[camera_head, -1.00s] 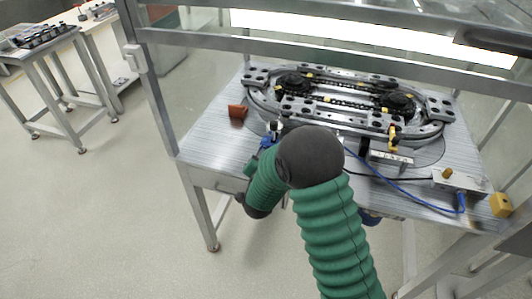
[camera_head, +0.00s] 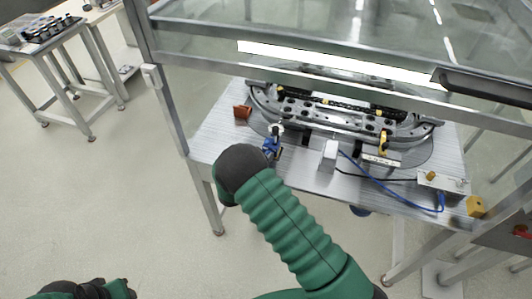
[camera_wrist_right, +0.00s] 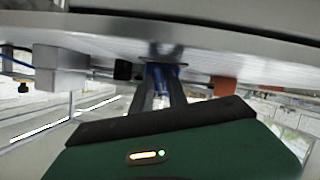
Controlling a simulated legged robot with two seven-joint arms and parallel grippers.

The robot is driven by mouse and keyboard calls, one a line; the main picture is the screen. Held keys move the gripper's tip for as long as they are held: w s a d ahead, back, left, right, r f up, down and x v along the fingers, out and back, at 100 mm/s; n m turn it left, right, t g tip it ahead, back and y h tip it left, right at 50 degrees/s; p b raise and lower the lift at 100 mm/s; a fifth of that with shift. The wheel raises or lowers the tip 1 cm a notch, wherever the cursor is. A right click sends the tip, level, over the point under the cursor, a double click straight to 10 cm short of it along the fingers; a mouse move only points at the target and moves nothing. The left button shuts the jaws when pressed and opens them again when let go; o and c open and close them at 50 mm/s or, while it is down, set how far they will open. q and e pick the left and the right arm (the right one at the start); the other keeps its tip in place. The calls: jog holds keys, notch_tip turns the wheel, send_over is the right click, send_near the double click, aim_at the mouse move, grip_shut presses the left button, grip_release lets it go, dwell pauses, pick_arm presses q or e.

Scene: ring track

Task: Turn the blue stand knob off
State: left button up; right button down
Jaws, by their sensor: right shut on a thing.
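The blue stand knob (camera_head: 269,148) is at the front edge of the ring track, left of its middle, in the head view. My right gripper (camera_head: 277,154) is at it, largely hidden beside the dark wrist of my green-sleeved arm. In the right wrist view, the two dark fingers of the right gripper (camera_wrist_right: 158,88) stand on either side of the blue knob (camera_wrist_right: 161,72) and are shut on it. My left gripper (camera_head: 122,289) shows only partly at the bottom left edge, away from the table; its jaws cannot be made out.
The ring track (camera_head: 340,112) lies on the metal table under a clear guard frame. A red block (camera_head: 242,112) sits left of the knob, a white box (camera_head: 328,155) to its right. A blue cable (camera_head: 390,187) runs to a control box (camera_head: 443,182) at the right.

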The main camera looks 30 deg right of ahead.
jog(key=shift+w+a+f+n+g+h, duration=0.15)
jog(key=shift+n+g+h, duration=0.3)
jog(key=shift+n, duration=0.65)
jog(key=shift+n+g+h, duration=0.25)
jog(key=shift+n+h, duration=0.2)
jog(key=shift+n, duration=0.05)
jog(key=c, duration=1.5)
grip_release()
jog(key=shift+w, duration=0.1)
jog(key=shift+c, duration=0.2)
jog(key=v, duration=1.7)
